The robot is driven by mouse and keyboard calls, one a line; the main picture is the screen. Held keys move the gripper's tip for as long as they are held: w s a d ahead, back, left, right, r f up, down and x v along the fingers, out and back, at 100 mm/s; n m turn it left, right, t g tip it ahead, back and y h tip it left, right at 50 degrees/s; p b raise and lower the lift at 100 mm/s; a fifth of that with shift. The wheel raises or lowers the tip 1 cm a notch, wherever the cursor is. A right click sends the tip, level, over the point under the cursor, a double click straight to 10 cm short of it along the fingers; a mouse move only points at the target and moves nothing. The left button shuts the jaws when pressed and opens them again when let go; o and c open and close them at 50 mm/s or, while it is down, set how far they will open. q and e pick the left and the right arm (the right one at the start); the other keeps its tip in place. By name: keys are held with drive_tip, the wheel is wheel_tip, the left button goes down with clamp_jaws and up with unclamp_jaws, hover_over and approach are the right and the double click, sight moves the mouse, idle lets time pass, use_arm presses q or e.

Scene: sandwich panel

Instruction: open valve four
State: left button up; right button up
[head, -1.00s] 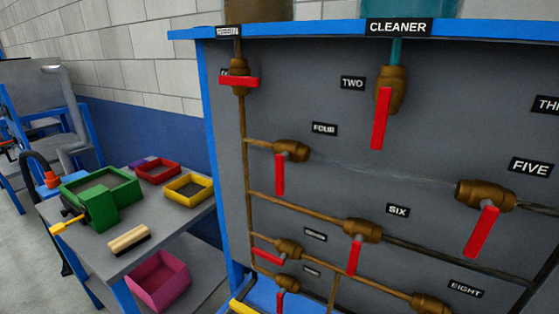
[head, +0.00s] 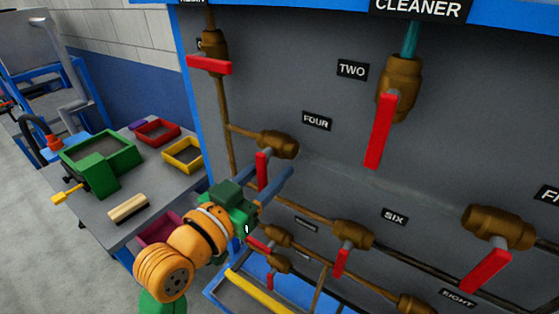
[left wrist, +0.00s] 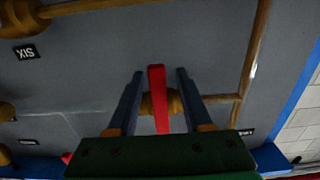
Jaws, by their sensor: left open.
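Valve four is a brown valve body (head: 278,144) below the FOUR label (head: 316,121) on the grey panel. Its red handle (head: 262,168) hangs down, across the pipe that runs in from the left. My left gripper (head: 270,178) is open at this handle, with blue fingers reaching toward the panel. In the left wrist view the red handle (left wrist: 157,88) stands between the two fingers of the gripper (left wrist: 159,74), with a gap on each side. The gripper hides the handle's lower part in the head view. My right gripper is not in view.
Valve six (head: 353,234) is to the lower right, with its red handle down. Valve two (head: 400,88) is above right, and another red handle (head: 209,65) lies sideways above left. Smaller valves sit just below my gripper. A grey table (head: 105,232) with trays stands at left.

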sight(260, 178)
use_arm(q)
drive_tip(key=shift+s+a+r, duration=0.25)
drive_tip(key=shift+s+a, duration=0.1)
drive_tip(key=shift+s, duration=0.2)
drive_tip(key=shift+s+a+r, duration=0.2)
drive_tip(key=shift+s+a, duration=0.15)
drive_tip(key=shift+s, duration=0.2)
drive_tip(key=shift+c, duration=0.9)
drive_tip(key=shift+s+a, duration=0.1)
drive_tip(key=shift+s, duration=0.05)
drive_tip(key=c, duration=0.3)
clamp_jaws()
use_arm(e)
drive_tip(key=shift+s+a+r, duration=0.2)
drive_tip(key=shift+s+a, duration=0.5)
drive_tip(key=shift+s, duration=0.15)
use_arm(q)
drive_tip(key=shift+f, duration=0.1)
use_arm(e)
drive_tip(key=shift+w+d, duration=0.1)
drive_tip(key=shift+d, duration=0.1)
